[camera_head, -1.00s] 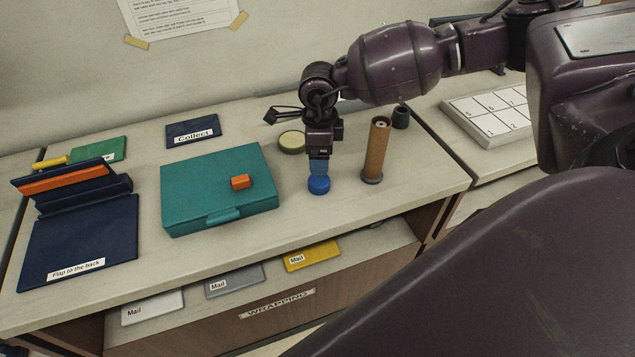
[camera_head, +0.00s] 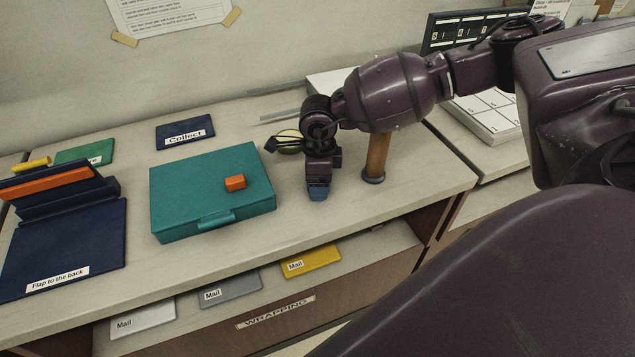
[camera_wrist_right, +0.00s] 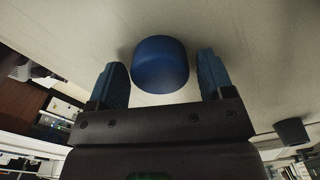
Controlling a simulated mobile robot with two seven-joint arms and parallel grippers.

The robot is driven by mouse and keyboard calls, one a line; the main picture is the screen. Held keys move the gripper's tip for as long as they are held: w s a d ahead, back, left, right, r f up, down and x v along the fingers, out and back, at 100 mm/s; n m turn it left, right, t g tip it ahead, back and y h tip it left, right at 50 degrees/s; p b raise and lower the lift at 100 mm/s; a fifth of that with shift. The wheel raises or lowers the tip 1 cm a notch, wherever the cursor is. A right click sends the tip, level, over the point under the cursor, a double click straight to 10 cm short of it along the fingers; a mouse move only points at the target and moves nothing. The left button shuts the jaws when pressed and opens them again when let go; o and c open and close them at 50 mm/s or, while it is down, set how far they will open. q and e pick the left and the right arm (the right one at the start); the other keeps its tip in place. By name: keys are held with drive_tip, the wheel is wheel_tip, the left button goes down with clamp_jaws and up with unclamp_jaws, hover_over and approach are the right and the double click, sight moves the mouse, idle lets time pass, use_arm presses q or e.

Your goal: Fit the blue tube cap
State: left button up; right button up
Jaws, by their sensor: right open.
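The blue cap (camera_wrist_right: 160,64) sits on the counter between the two blue fingers of my right gripper (camera_wrist_right: 162,80), with a gap on both sides. In the head view my right gripper (camera_head: 318,192) is down at the counter top and its fingers hide the cap. It is open. A brown cardboard tube (camera_head: 377,158) with a dark base stands upright on the counter, just right of my right gripper; my arm hides its top. My left gripper is not in view.
A teal box (camera_head: 205,190) with an orange block (camera_head: 235,182) on it lies left of my gripper. A dark cylinder (camera_wrist_right: 291,132) shows at the right of the wrist view. The counter in front is clear.

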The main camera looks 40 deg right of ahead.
drive_tip(key=c, duration=0.7)
drive_tip(key=shift+c, duration=0.2)
drive_tip(key=shift+r, duration=0.25)
drive_tip(key=shift+c, duration=0.9)
drive_tip(key=shift+r+p, duration=1.35)
drive_tip(key=shift+r, duration=0.6)
drive_tip(key=shift+f, duration=0.1)
